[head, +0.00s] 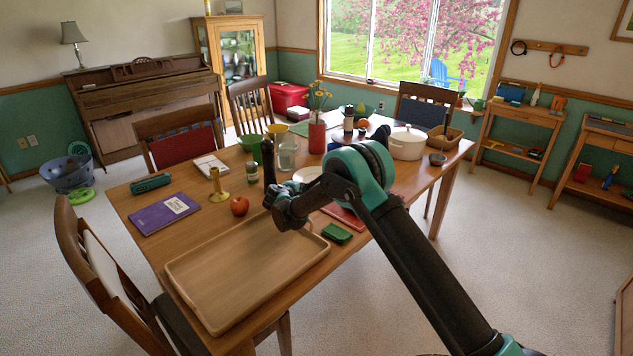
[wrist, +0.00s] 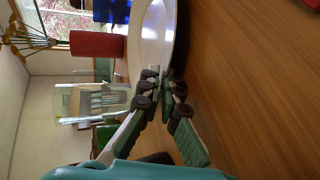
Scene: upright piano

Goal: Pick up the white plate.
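The white plate (head: 306,174) shows in the head view behind my arm, near the middle of the wooden table, partly hidden by my wrist. In the wrist view, which is turned sideways, the plate (wrist: 152,35) fills the top middle. My gripper (wrist: 157,78) has its two fingertips close together at the plate's near rim, and they look closed on it.
A glass pitcher (head: 287,153) and a red vase (head: 317,137) with flowers stand behind the plate. A wooden tray (head: 245,273), an apple (head: 239,206) and a green item (head: 337,233) lie nearer. A white pot (head: 407,145) stands to the right.

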